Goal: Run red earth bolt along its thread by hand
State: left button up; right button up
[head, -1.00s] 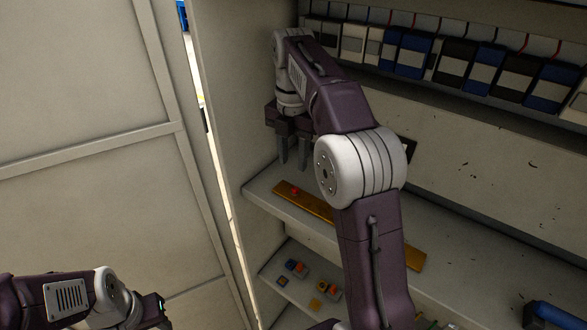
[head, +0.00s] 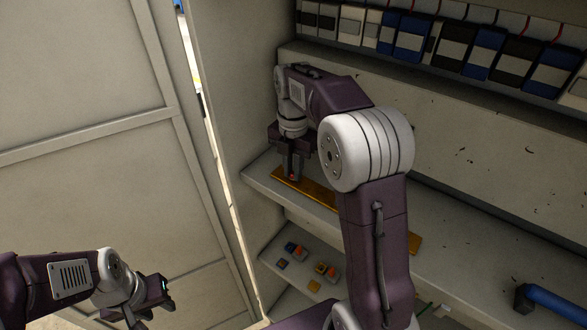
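The red earth bolt (head: 291,177) stands at the left end of a brass-coloured bar (head: 318,194) on the cabinet shelf. Only a little of its red head shows. My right gripper (head: 292,174) points down over that end of the bar, its fingers close together around the bolt head. The bolt's thread is hidden. My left gripper (head: 146,312) is low at the left, away from the cabinet shelf. Its finger opening cannot be made out.
A row of black, blue and white breakers (head: 452,45) runs along the upper back. A lower shelf holds several small coloured parts (head: 313,286). A blue-handled tool (head: 555,302) lies at right. The cabinet side wall (head: 240,110) stands close left of my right gripper.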

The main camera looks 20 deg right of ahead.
jog(key=shift+w+d, duration=0.1)
jog(key=shift+w, duration=0.05)
grip_shut()
